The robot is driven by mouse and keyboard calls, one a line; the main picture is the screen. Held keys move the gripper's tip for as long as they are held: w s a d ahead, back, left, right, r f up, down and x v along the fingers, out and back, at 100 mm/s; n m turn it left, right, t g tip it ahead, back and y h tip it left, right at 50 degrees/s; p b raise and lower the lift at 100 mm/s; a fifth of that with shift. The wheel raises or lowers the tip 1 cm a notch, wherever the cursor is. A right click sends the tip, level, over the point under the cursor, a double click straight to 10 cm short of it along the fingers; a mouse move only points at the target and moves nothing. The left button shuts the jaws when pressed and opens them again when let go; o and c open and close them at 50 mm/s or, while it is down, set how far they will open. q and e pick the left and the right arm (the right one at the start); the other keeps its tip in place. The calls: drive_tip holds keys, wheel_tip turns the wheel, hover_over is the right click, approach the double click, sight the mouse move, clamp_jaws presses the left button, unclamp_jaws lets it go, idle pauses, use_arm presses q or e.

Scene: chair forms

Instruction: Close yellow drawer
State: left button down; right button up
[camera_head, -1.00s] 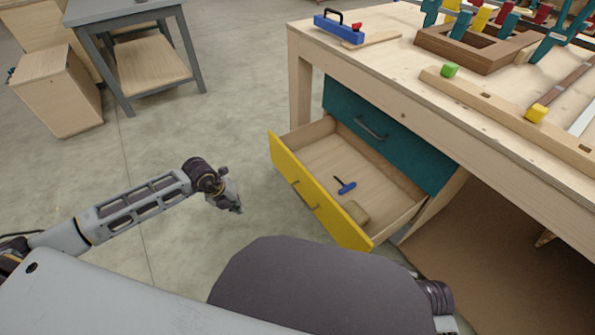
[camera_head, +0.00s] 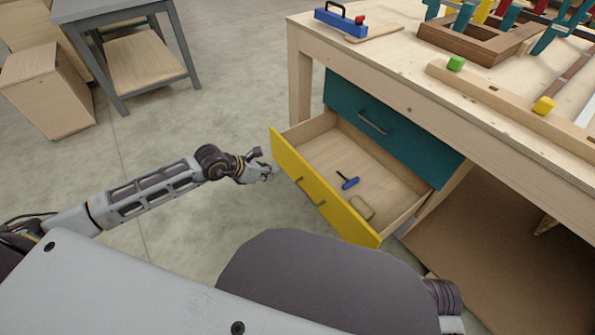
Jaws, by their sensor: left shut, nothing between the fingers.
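The yellow drawer (camera_head: 323,199) is pulled out from under the wooden workbench, below a closed teal drawer (camera_head: 385,130). Its yellow front has a metal bar handle (camera_head: 309,191). Inside lie a small blue tool (camera_head: 349,183) and a tan block (camera_head: 361,207). My left gripper (camera_head: 273,170) is shut and empty, at the outer side of the yellow front near its far left end. It looks very close to the front; I cannot tell whether they touch. My right gripper is not in view.
The workbench top (camera_head: 395,72) carries a blue clamp-like tool (camera_head: 341,21), a wooden frame (camera_head: 478,45), and green (camera_head: 456,63) and yellow (camera_head: 544,105) blocks. A grey table (camera_head: 120,12) and a wooden cabinet (camera_head: 48,88) stand at left. Floor left of the drawer is clear.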

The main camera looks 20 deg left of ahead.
sight(305, 172)
use_arm(q)
drive_tip(key=shift+m, duration=0.7)
drive_tip(key=shift+w+d+f, duration=0.1)
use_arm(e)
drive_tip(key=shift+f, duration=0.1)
